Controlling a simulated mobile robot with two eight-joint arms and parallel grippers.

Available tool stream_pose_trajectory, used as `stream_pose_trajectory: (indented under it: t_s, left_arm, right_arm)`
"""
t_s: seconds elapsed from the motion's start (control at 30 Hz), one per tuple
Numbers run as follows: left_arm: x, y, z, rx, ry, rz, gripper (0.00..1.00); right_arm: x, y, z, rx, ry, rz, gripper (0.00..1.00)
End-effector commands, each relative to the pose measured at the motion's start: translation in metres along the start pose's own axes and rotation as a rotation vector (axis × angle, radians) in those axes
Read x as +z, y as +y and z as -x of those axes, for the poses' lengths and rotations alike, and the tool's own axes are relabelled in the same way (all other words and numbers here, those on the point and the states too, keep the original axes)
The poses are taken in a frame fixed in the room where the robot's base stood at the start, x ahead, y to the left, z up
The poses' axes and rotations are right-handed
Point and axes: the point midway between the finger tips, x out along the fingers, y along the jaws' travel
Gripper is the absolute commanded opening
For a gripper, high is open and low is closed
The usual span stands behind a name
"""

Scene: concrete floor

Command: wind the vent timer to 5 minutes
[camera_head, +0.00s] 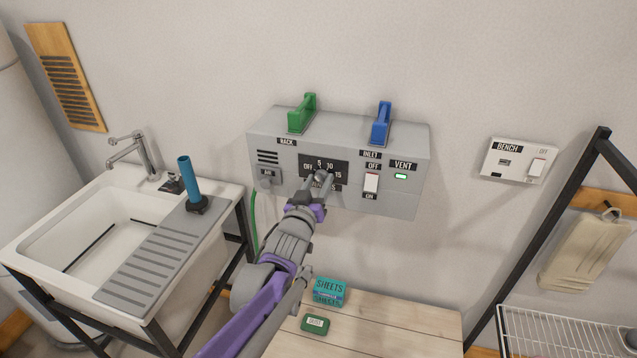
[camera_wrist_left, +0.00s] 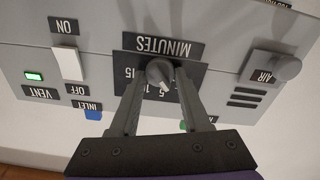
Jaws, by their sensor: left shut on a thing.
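The timer knob (camera_wrist_left: 158,71) is a grey round knob with a white pointer mark, on a black dial plate (camera_head: 343,168) marked OFF, 5, 10, 15 and MINUTES. My left gripper (camera_head: 320,180) reaches up to the dial in the head view. In the upside-down wrist view my left gripper (camera_wrist_left: 160,84) is shut on the knob, one finger on each side. The white mark points down in that view, close to the 5. The fingers partly cover the numbers, and OFF is hidden there. My right gripper is not in view.
The grey wall box (camera_head: 270,125) carries a green handle (camera_head: 301,114), a blue handle (camera_head: 381,124), a white switch (camera_head: 371,183) and a lit green VENT light (camera_head: 401,176). A sink (camera_head: 60,222) stands left. Below, a wooden table (camera_head: 390,330) holds a SHEETS box (camera_head: 329,291) and a green tin (camera_head: 315,324).

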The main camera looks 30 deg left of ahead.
Motion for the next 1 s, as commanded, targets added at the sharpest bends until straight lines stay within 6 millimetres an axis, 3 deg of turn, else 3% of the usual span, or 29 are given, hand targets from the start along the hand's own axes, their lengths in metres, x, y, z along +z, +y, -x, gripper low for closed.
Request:
stream_pose_trajectory:
  t_s: [0.47,0.5,0.63,0.67,1.0]
  left_arm:
    - [0.0,0.0,0.0,0.0,0.0,0.0,0.0]
    - [0.0,0.0,0.0,0.0,0.0,0.0,0.49]
    - [0.0,0.0,0.0,0.0,0.0,0.0,0.72]
    - [0.0,0.0,0.0,0.0,0.0,0.0,0.76]
    - [-0.0001,0.0,0.0025,0.0,0.0,0.0,0.76]
  right_arm:
    - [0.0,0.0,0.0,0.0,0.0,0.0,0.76]
    - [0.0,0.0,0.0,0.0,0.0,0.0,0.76]
    - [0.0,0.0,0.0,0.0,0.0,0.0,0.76]
    - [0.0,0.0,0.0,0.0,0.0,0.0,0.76]
    - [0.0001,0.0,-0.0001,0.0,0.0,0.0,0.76]
